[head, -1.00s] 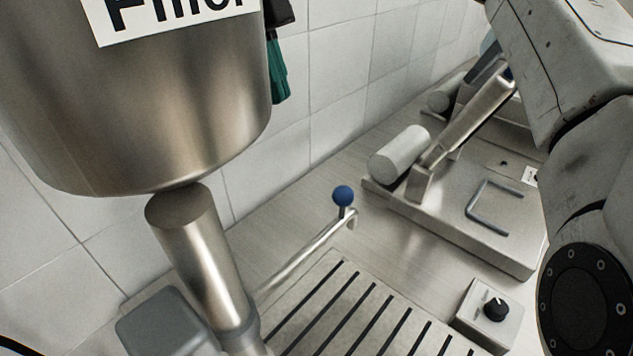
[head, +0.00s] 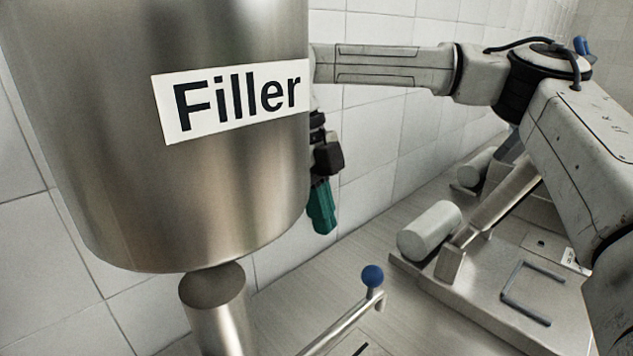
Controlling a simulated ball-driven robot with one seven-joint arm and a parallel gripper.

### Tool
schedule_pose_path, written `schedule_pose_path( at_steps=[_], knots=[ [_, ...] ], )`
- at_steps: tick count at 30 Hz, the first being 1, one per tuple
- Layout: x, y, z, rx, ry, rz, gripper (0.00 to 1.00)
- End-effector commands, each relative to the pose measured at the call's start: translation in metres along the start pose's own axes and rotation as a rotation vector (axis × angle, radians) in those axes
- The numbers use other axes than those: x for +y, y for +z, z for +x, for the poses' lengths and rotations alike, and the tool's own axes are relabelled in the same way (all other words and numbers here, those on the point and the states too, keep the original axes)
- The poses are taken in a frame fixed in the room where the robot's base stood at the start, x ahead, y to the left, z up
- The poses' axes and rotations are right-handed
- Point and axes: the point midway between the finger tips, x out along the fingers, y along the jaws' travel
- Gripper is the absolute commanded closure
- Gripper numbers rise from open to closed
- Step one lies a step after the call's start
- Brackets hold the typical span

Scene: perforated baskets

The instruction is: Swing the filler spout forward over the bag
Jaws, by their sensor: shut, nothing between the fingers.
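The filler is a large steel hopper (head: 200,215) with a "Filler" label, at the left of the head view. A steel neck (head: 215,310) comes down from it. A thin metal pipe (head: 345,330), which looks like the spout, runs up to the right from the bottom edge and bends down at its end. A blue ball knob (head: 372,276) stands on that end. My gripper (head: 322,220), black with green fingers, points down beside the hopper's right side, above and left of the knob, and is shut and empty. The hopper hides part of my wrist. No bag shows.
A steel bench machine with a grey roller (head: 430,230), a slanted bar and a U-shaped handle (head: 525,292) stands at the right. A tiled wall (head: 395,150) is behind. Bare counter (head: 345,250) lies between the knob and the wall.

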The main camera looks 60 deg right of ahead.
Motion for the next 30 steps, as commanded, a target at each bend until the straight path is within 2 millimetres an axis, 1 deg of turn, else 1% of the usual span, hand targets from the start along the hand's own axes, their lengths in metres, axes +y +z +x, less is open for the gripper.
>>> schedule_pose_path(
  at_steps=[1, 5, 6, 9, 13, 17, 30],
  knots=[
    [0.0, -0.001, 0.009, 0.003, 0.003, -0.002, 1.0],
    [0.001, -0.001, 0.033, 0.003, 0.002, -0.002, 1.0],
    [0.0, -0.01, 0.033, 0.001, 0.0, -0.001, 1.0],
    [0.0, -0.022, 0.04, 0.0, 0.001, 0.001, 1.0],
    [0.0, -0.031, 0.046, 0.0, 0.0, 0.0, 1.0],
    [0.0, -0.035, 0.049, -0.001, -0.001, 0.001, 1.0],
    [0.0, -0.037, 0.05, 0.0, 0.001, 0.009, 1.0]
  ],
)
